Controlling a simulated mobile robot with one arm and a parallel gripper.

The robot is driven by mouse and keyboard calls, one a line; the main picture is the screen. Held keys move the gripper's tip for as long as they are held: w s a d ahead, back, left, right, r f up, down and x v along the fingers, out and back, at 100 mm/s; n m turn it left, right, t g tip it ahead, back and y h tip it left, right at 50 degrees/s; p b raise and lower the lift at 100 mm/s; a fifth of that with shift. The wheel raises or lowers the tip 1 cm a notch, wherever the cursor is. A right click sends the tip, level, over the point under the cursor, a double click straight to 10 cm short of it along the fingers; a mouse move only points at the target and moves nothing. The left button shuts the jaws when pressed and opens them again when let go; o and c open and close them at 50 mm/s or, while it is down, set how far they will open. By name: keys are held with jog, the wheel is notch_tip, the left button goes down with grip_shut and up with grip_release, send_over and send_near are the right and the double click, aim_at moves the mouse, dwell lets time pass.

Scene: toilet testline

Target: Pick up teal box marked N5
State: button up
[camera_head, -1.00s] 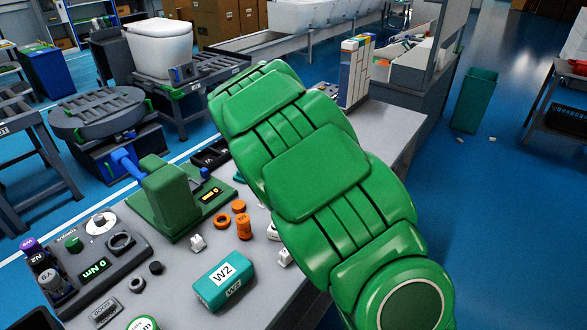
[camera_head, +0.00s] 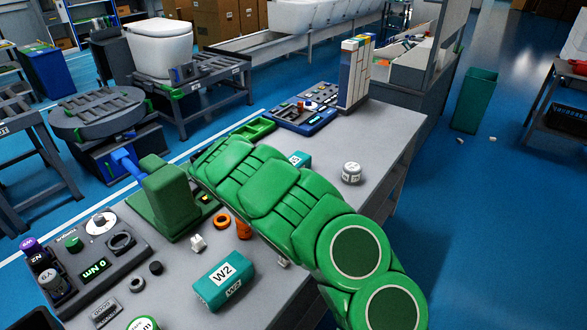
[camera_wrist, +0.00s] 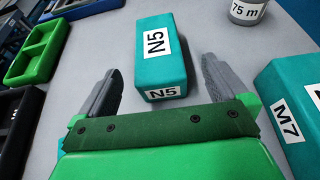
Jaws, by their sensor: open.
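The teal box marked N5 (camera_wrist: 160,55) lies on the grey table in the wrist view, with white N5 labels on its top and near end. My gripper (camera_wrist: 162,85) is open and empty, its two grey fingers apart on either side of the box's near end. The box is just ahead of the palm, roughly centred between the fingers. In the head view a teal box (camera_head: 300,159) shows just beyond my green arm, partly hidden; its label is too small to read surely. The gripper itself is hidden behind the arm there.
A teal box marked M7 (camera_wrist: 292,110) lies close to the right finger. A grey cylinder marked 75 m (camera_wrist: 247,10) stands beyond. A green tray (camera_wrist: 38,50) and black bin (camera_wrist: 18,120) are at left. Teal box W2 (camera_head: 224,281) is at the table's front.

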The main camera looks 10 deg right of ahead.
jog(key=shift+w+f, duration=0.25)
jog(key=shift+f, duration=0.1)
jog(key=shift+r+x, duration=0.2)
jog(key=shift+x, duration=3.45)
jog(key=shift+w, duration=0.1)
jog(key=shift+c, duration=0.2)
jog(key=c, duration=1.1)
jog(key=shift+r, duration=0.1)
